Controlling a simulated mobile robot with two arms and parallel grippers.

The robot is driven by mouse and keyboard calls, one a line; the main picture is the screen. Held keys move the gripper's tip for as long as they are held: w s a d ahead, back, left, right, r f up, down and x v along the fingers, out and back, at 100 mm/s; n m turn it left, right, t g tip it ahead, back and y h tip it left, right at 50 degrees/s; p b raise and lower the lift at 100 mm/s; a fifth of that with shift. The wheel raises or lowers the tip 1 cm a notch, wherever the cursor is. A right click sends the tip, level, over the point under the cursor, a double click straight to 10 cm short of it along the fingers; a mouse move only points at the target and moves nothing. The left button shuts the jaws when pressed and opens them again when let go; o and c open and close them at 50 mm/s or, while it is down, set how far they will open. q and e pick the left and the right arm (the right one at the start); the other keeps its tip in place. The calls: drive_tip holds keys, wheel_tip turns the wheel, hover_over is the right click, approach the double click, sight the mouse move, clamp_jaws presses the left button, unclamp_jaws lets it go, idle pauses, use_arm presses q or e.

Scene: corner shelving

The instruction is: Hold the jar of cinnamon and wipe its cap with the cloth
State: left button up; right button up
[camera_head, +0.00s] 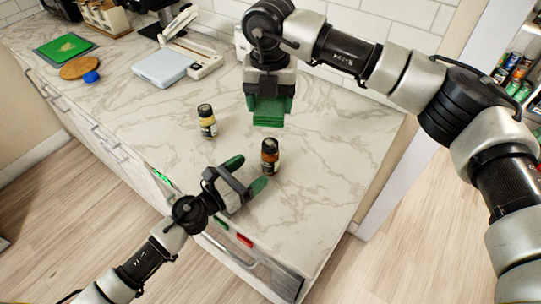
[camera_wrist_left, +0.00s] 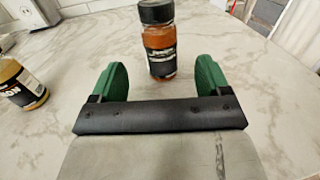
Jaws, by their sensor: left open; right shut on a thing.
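A dark-capped spice jar with orange-brown contents (camera_head: 270,157) stands upright on the marble counter. In the left wrist view this jar (camera_wrist_left: 160,45) is straight ahead, at the mouth between the green fingers. My left gripper (camera_head: 247,174) is open beside it, not closed on it. A second dark-capped jar with a yellow label (camera_head: 207,121) stands farther back; it is at the left edge of the left wrist view (camera_wrist_left: 20,84), its label partly cut off. Which one is cinnamon I cannot read for certain.
A white scale-like device (camera_head: 163,66) stands at the back. A green cutting board (camera_head: 64,47), a round wooden board (camera_head: 79,68) and a blue lid-like object (camera_head: 91,77) lie at the far left. The counter (camera_head: 330,150) right of the jars is clear up to its edge.

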sight(264, 162)
use_arm(q)
drive_tip(key=x, duration=0.7)
drive_tip(key=shift+w+d+f, duration=0.1)
drive_tip(key=shift+d+f, duration=0.1)
drive_tip(key=shift+f, duration=0.05)
drive_tip(key=c, duration=1.1)
drive_tip(key=shift+o, duration=0.2)
drive_tip(key=o, duration=0.9)
drive_tip(key=c, duration=0.9)
